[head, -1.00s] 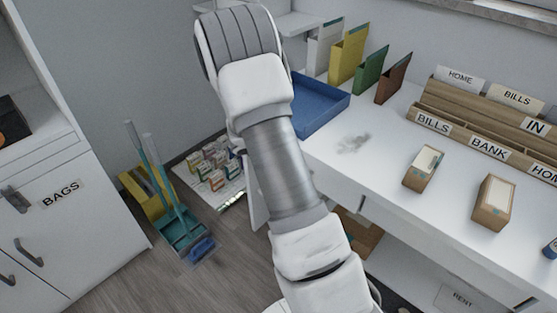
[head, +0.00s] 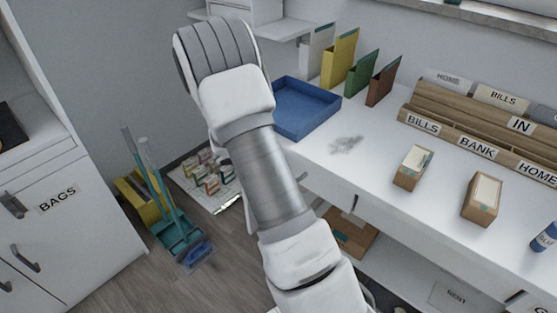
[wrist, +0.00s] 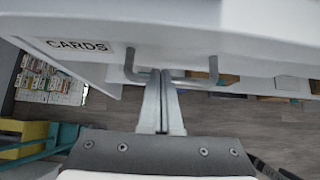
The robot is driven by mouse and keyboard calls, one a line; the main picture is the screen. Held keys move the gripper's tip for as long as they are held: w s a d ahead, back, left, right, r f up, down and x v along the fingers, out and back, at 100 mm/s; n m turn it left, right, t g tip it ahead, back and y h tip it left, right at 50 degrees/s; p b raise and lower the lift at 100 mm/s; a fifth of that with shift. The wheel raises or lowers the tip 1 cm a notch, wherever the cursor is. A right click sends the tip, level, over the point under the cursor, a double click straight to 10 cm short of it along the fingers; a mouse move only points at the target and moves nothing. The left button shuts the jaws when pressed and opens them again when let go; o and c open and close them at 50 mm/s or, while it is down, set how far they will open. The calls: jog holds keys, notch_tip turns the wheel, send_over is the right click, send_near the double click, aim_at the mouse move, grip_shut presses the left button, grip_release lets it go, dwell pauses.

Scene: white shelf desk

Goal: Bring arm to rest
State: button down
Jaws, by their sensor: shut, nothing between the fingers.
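My gripper (wrist: 161,78) shows in the wrist view with its two fingers shut together and nothing between them. Its tips are close to a metal bar handle (wrist: 213,70) on a white drawer front labelled CARDS (wrist: 78,46). I cannot tell whether the tips touch the handle. In the head view my arm fills the middle, raised in front of the white desk (head: 385,215), and the gripper itself is hidden there.
A blue tray (head: 305,108), upright folders (head: 340,58), small boxes (head: 483,198) and a wooden sorter (head: 470,130) stand on the desk. A dustpan and broom (head: 178,235) and a yellow bin (head: 140,195) stand on the floor. A cabinet (head: 60,215) is at left.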

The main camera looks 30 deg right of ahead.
jog(key=p+v, duration=0.3)
jog(key=v, duration=0.7)
jog(key=s+a+r+m+y, duration=0.3)
jog(key=s+r+m, duration=0.8)
jog(key=r, duration=0.4)
jog(key=s+a+r+m+t+y, duration=0.1)
jog(key=s+a+r+m+y, duration=0.3)
jog(key=s, duration=0.3)
jog(key=s+a+r+m+t+y, duration=0.1)
jog(key=s+a+r+m+t, duration=0.1)
jog(key=s+a+r+m, duration=0.35)
notch_tip(320, 180, up, 13)
jog(key=s+m+p, duration=0.1)
jog(key=p, duration=1.3)
jog(key=shift+s+a+y+p, duration=0.3)
jog(key=shift+a+p, duration=0.1)
jog(key=shift+a, duration=0.1)
jog(key=shift+r, duration=0.1)
